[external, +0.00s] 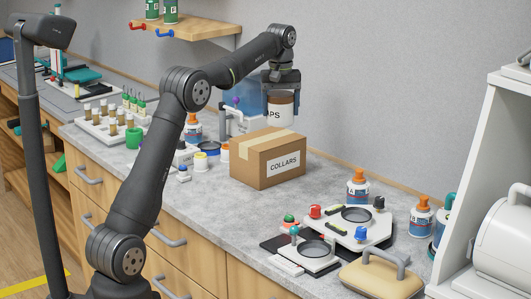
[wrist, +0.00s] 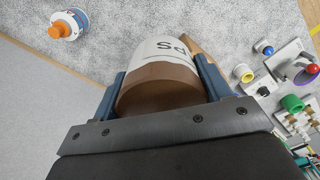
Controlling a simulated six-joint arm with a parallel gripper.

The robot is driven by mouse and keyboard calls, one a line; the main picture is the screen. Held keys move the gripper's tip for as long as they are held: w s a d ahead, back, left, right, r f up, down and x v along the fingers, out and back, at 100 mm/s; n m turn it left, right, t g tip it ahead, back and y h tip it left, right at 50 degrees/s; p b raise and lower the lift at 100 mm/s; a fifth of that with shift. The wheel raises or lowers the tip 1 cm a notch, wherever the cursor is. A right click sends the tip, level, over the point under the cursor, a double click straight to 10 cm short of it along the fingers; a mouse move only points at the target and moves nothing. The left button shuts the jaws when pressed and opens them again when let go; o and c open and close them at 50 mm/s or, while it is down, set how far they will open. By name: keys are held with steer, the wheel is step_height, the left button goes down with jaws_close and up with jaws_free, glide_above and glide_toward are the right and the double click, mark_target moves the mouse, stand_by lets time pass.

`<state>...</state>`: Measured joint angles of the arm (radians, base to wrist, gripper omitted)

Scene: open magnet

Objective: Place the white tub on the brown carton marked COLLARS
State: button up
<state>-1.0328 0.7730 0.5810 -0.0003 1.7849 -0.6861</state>
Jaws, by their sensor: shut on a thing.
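The white tub (external: 281,112) has a brown lid and a label with part of a word ending in PS. My gripper (external: 281,88) is shut around it from above, and in the wrist view the tub (wrist: 165,85) sits between both blue fingers (wrist: 163,85). The brown carton marked COLLARS (external: 268,160) stands on the counter with a pale tape strip on its top. In the external view the tub appears just above and behind the carton's back top edge; I cannot tell the gap. In the wrist view the tub hides most of the carton.
White fixtures with coloured knobs (external: 345,222) and another orange-capped bottle (external: 357,187) lie to the right. Bare grey counter (external: 225,200) shows before the carton.

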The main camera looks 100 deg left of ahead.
steer(key=shift+s+a, duration=0.25)
steer(key=shift+a, duration=0.05)
steer(key=s+a+f, duration=0.2)
steer(key=a, duration=0.1)
steer(key=s+a+f, duration=0.2)
steer(key=a, duration=0.1)
steer(key=s+a+f, duration=0.2)
steer(key=a, duration=0.1)
steer(key=shift+s+a+f, duration=0.1)
steer(key=shift+s+f, duration=0.15)
steer(key=shift+f, duration=2.05)
steer(key=o, duration=1)
steer(key=shift+f, duration=0.15)
steer(key=shift+r, duration=3.9)
steer(key=shift+f, duration=0.1)
